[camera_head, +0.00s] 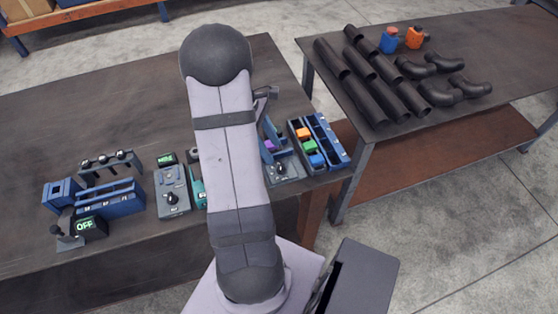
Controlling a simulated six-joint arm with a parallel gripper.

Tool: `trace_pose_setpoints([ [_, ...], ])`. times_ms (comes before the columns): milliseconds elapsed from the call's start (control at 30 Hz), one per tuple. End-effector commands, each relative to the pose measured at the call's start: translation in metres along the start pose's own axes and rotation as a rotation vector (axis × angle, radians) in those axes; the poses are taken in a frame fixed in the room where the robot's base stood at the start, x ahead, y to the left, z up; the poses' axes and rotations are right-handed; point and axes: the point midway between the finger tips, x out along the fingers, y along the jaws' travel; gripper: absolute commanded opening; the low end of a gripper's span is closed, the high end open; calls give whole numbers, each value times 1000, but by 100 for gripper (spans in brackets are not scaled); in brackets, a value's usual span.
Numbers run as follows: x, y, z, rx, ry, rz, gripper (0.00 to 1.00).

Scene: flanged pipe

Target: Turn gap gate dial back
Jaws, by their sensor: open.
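Two grey control boxes with black knobs stand on the left table. One box (172,204) is left of my arm, with a small green-lit display (166,158) behind it. The other box (287,171) is just right of my arm, beside a blue upright part (272,133). I cannot tell which knob is the gap gate dial, and the knob angles are too small to read. My arm stands across the middle and hides part of the table. I cannot make out my gripper's fingers.
A blue fixture (112,200) and a display reading OFF (86,226) are at left. Dark pipes (365,100) and elbows (432,66) lie on the right table. The left table's back is mostly bare.

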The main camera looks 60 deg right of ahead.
Motion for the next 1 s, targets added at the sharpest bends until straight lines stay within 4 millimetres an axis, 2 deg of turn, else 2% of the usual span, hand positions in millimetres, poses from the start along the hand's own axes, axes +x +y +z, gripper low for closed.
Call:
trace_pose_setpoints([
  [233,10,-1,1,0,-2,-2,44],
  [700,65,-1,0,0,0,-1,44],
  [1000,73,-1,-1,1,2,1,44],
])
